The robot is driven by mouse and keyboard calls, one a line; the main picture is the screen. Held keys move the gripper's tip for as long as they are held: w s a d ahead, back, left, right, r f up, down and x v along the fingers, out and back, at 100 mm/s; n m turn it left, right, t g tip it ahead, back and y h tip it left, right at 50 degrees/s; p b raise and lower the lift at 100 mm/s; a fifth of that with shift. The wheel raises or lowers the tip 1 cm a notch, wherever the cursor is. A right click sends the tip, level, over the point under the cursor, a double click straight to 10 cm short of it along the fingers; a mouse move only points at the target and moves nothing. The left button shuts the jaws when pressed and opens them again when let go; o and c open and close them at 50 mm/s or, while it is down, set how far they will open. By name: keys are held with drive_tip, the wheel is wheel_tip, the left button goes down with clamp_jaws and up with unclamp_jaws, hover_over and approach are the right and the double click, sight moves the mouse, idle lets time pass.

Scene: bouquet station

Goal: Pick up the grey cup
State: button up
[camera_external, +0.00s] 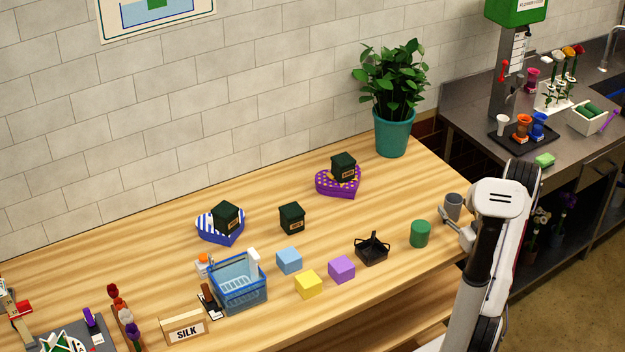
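The grey cup (454,201) is upright at the right end of the wooden table, in the external view. My gripper (453,218) is at the cup, with a light grey finger showing at the cup's lower left side. The rest of the gripper is partly hidden by my own arm and the cup. I cannot tell whether the fingers are closed on the cup or only around it. I also cannot tell whether the cup rests on the table or is held above it.
A green cylinder (420,234) stands just left of the cup, with a black basket (372,250) further left. Several coloured cubes, a blue basket (262,294) and heart-shaped boxes lie beyond. A potted plant (393,130) stands behind. The wooden table's (400,190) right-back area is clear.

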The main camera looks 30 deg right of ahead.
drive_tip(key=c, duration=1)
drive_tip(key=shift+o, duration=0.2)
drive_tip(key=shift+r, duration=0.2)
wheel_tip(320, 180, up, 10)
drive_tip(key=shift+f, duration=0.25)
idle(0.4)
